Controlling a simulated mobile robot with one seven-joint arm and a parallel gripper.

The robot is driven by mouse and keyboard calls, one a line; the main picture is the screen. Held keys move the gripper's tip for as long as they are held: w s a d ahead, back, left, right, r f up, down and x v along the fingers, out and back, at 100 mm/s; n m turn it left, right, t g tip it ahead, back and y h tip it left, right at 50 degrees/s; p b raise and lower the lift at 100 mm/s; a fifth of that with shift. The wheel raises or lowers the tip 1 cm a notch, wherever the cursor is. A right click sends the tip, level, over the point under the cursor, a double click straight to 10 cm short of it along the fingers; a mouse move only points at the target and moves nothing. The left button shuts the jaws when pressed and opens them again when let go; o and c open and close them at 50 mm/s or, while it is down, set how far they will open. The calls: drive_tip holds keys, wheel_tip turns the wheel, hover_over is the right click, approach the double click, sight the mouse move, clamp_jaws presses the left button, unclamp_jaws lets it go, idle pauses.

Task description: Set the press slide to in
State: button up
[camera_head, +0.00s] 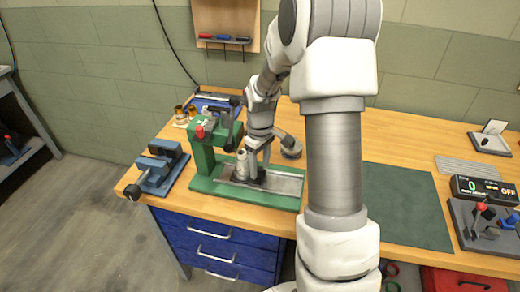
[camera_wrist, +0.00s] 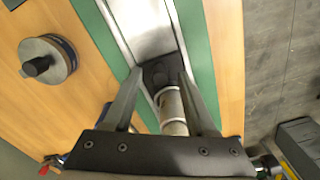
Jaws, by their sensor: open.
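The green press (camera_head: 205,155) stands on the wooden bench, with a metal track (camera_head: 285,184) along its green base. The track also shows in the wrist view (camera_wrist: 135,28). A dark slide block (camera_wrist: 158,74) sits on the track near the press column, with a pale cylinder (camera_wrist: 172,108) beside it in the wrist view. The cylinder also shows in the head view (camera_head: 242,163). My gripper (camera_wrist: 162,82) is open and low over the track, its fingers on either side of the block and cylinder. I cannot tell whether the fingers touch them.
A blue-grey vise (camera_head: 160,167) stands left of the press, near the bench edge. A round grey piece with a dark knob (camera_wrist: 48,60) lies beside the base. A green mat (camera_head: 405,205) lies to the right, with a switch box (camera_head: 485,225) beyond it.

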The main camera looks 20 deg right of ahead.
wheel_tip(320, 180, up, 17)
drive_tip(key=p, duration=0.1)
idle(0.3)
